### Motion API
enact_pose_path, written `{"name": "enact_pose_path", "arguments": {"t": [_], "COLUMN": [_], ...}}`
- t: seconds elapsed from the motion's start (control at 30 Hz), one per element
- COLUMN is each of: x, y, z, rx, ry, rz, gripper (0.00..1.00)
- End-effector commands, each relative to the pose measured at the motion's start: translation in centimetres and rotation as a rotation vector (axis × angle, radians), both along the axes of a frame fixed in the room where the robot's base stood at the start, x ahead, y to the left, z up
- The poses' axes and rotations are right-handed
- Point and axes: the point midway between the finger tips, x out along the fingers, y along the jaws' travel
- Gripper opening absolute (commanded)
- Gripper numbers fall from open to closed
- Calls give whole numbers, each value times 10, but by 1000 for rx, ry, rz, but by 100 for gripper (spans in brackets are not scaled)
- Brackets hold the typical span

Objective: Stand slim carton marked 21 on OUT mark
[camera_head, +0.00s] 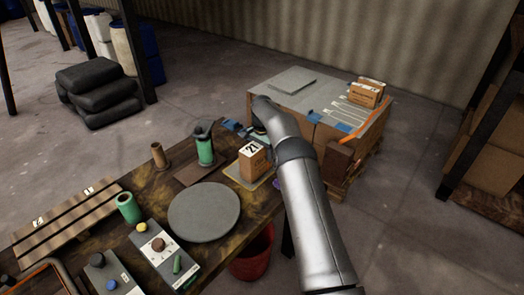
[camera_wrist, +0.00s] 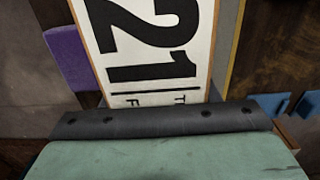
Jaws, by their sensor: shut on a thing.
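The slim carton marked 21 (camera_head: 254,160) is brown with a white label. It looks upright over a yellow-edged mat (camera_head: 229,178) near the table's right end; I cannot tell whether its base touches. In the wrist view its label (camera_wrist: 150,45) fills the upper middle, just beyond a dark bar and a green surface. My gripper (camera_head: 262,134) is at the carton's far side, shut on it, with the contact mostly hidden. No OUT lettering is readable, so I cannot tell whether the mat is the OUT mark.
A round grey plate (camera_head: 204,211) lies left of the carton. A green vessel (camera_head: 205,150) stands behind the plate. A control box (camera_head: 160,250) is nearer. A purple thing (camera_wrist: 68,55) is beside the carton. A red bucket (camera_head: 253,256) is below the table edge. A loaded pallet stands beyond.

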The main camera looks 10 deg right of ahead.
Motion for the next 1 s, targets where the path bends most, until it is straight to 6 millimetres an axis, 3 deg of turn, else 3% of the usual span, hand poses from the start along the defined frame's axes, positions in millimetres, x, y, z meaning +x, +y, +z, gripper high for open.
{"name": "enact_pose_path", "arguments": {"t": [0.37, 0.4, 0.47, 0.77, 1.0], "x": [1, 0, 0, 0, 1], "y": [0, 0, 0, 0, 0], "z": [-4, -6, -5, -4, 23], "rx": [0, 0, 0, 0, -1], "ry": [-4, -1, -1, -1, -6], "rz": [0, 0, 0, 0, 0], "gripper": [4, 57, 74, 76, 76]}}
